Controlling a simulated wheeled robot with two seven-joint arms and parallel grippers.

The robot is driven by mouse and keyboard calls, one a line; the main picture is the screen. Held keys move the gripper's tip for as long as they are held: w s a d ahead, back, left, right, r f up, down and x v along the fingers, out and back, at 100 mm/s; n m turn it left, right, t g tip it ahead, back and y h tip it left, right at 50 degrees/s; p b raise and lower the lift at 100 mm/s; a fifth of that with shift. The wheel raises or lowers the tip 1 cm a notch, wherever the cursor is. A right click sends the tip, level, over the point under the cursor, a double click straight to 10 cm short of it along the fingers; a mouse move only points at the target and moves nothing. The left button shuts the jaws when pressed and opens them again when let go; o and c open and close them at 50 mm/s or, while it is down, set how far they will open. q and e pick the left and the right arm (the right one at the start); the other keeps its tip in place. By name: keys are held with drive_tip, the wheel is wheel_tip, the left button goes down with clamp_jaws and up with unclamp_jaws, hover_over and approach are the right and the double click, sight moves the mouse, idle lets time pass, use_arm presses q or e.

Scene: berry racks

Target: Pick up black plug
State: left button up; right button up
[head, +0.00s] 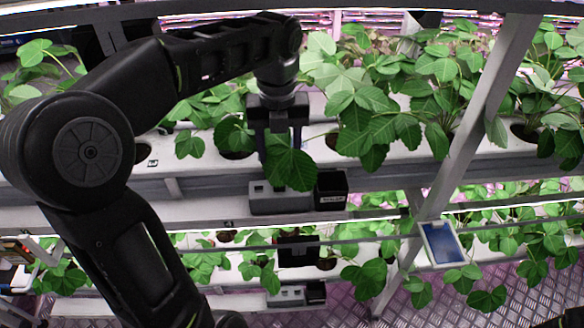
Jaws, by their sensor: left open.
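A small black block (331,189), which looks like the black plug, sits at the right end of a grey box (279,199) on the rack's upper rail. My left gripper (281,155) points down just above the grey box, to the left of the black block. It is open, and I see nothing held in it. A strawberry leaf partly covers its fingers, so the gap between them is partly hidden. My right gripper is not in view.
White planting gutters (470,165) with leafy plants run across both rack levels. A slanted metal post (462,165) stands to the right and carries a blue-screened panel (440,244). A similar grey box (287,296) with a black block (316,292) sits lower down.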

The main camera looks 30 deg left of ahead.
sight(279, 182)
use_arm(q)
drive_tip(key=shift+s+r, duration=0.15)
drive_tip(key=shift+s, duration=0.45)
drive_tip(key=shift+w+f, duration=0.3)
drive_tip(key=shift+f, duration=1.1)
drive_tip(key=shift+s, duration=0.1)
drive_tip(key=shift+d+f+p, duration=0.1)
drive_tip(key=shift+f+p, duration=0.55)
drive_tip(key=shift+f, duration=2)
clamp_jaws()
